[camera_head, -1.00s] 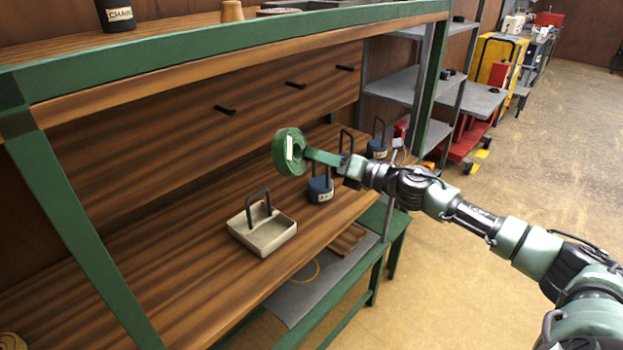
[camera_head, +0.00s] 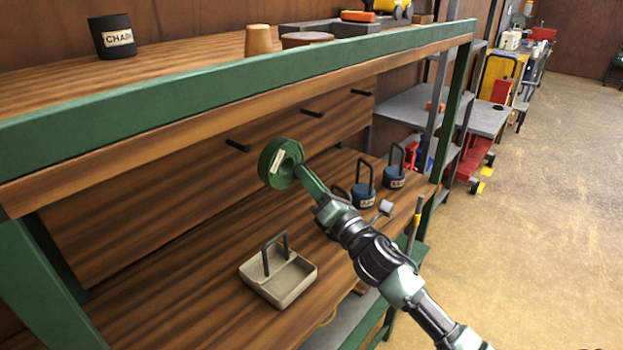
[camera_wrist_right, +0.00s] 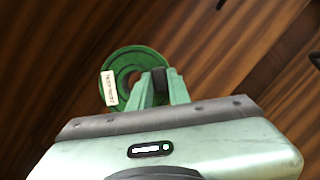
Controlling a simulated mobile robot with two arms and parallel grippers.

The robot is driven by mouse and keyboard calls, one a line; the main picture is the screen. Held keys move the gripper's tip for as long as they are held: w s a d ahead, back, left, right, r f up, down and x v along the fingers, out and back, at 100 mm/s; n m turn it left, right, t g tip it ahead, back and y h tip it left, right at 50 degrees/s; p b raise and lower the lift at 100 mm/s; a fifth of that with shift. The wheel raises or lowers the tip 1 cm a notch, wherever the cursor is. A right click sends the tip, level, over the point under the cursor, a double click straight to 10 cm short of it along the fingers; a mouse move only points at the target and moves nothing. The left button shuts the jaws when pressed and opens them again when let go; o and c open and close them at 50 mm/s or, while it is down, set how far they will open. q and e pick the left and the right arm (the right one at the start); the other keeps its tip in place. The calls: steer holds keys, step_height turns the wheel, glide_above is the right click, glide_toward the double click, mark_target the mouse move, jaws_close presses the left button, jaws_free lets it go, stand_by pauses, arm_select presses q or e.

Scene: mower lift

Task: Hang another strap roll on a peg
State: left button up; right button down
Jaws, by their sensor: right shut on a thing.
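A green strap roll (camera_head: 270,165) with a pale label is held up in front of the wooden back board. My right gripper (camera_head: 303,174) is shut on its right side. In the right wrist view, the roll (camera_wrist_right: 121,66) shows its round hole, and the fingers (camera_wrist_right: 158,84) overlap its right part. Three black pegs stick out from the board: a left peg (camera_head: 238,145), a middle peg (camera_head: 313,113) and a right peg (camera_head: 361,92). All three are bare. The roll is below and right of the left peg in the picture, apart from it. My left gripper is out of view.
A beige handled tray (camera_head: 280,285) stands on the bench shelf below. Two blue weights (camera_head: 363,194) (camera_head: 394,178) with handles stand to the right of the arm. A green-edged upper shelf (camera_head: 200,85) overhangs the board. Shelf space left of the tray is clear.

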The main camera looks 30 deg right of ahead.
steer(key=shift+w+a, duration=0.25)
steer(key=shift+w, duration=0.35)
steer(key=shift+w+a, duration=0.25)
steer(key=shift+w, duration=0.65)
steer(key=shift+w+a+r, duration=0.1)
steer(key=shift+w+a, duration=0.1)
steer(key=shift+w, duration=0.25)
steer(key=shift+w+a, duration=0.15)
steer(key=shift+w, duration=0.1)
arm_select(q)
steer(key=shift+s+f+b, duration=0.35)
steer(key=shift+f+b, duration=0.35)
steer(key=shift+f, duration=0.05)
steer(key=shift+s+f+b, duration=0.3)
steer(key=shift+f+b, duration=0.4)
steer(key=shift+b, duration=0.05)
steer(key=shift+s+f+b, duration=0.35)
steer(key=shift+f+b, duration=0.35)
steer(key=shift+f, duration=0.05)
arm_select(e)
steer(key=w+a+f, duration=0.1)
steer(key=w+a, duration=0.2)
steer(key=w, duration=0.6)
steer(key=shift+w+a+f, duration=0.2)
steer(key=shift+w+f, duration=0.05)
